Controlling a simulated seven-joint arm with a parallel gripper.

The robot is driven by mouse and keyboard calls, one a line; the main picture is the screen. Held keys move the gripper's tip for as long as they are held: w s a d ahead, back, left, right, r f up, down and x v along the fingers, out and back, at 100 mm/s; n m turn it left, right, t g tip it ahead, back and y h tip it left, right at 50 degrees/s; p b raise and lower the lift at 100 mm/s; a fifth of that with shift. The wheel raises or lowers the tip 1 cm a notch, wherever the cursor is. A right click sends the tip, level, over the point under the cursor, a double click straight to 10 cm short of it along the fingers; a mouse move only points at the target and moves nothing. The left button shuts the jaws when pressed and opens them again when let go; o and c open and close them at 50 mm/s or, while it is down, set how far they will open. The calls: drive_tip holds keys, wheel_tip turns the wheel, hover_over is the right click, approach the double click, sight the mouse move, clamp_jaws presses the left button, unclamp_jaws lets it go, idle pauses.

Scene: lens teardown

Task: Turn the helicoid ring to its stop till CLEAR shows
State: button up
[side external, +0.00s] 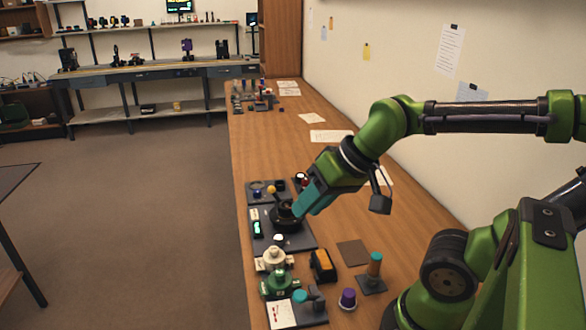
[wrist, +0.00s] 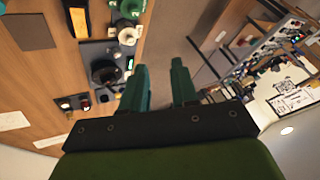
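The helicoid ring seems to be the black round part (side external: 288,217) on a dark plate (side external: 265,243), and it also shows in the wrist view (wrist: 104,72). A small lit green display (side external: 257,228) sits on the plate beside it; its text is too small to read. My gripper (side external: 301,205) has teal fingers and comes down tilted from the right, close to the ring's upper right side. In the wrist view my gripper (wrist: 160,68) has its fingers apart with nothing between them. I cannot tell whether a finger touches the ring.
A tray with small parts (side external: 260,186) lies behind the plate. In front stand a green fixture (side external: 279,284), a black and orange box (side external: 323,265), a teal-topped post (side external: 374,270) and a purple-topped knob (side external: 348,298). The bench's left edge is near. Bench beyond the tray is mostly clear.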

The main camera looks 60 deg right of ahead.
drive_tip(key=o, duration=0.8)
drive_tip(key=w+d+g, duration=0.1)
drive_tip(key=w+d, duration=0.1)
drive_tip(key=w, duration=0.1)
drive_tip(key=w+d+g, duration=0.1)
drive_tip(key=w+d, duration=0.2)
drive_tip(key=w+d+g, duration=0.1)
drive_tip(key=w+d, duration=0.1)
drive_tip(key=w, duration=0.1)
drive_tip(key=shift+w+d+f+h, duration=0.15)
drive_tip(key=shift+w+d+h, duration=0.1)
drive_tip(key=shift+h, duration=0.15)
drive_tip(key=n+g+h, duration=0.1)
drive_tip(key=n+g, duration=0.3)
drive_tip(key=n, duration=0.4)
hover_over(287, 204)
wheel_tip(287, 204, down, 17)
drive_tip(key=shift+s+r, duration=0.1)
drive_tip(key=shift+r, duration=0.1)
drive_tip(key=shift+a, duration=0.1)
drive_tip(key=c, duration=1)
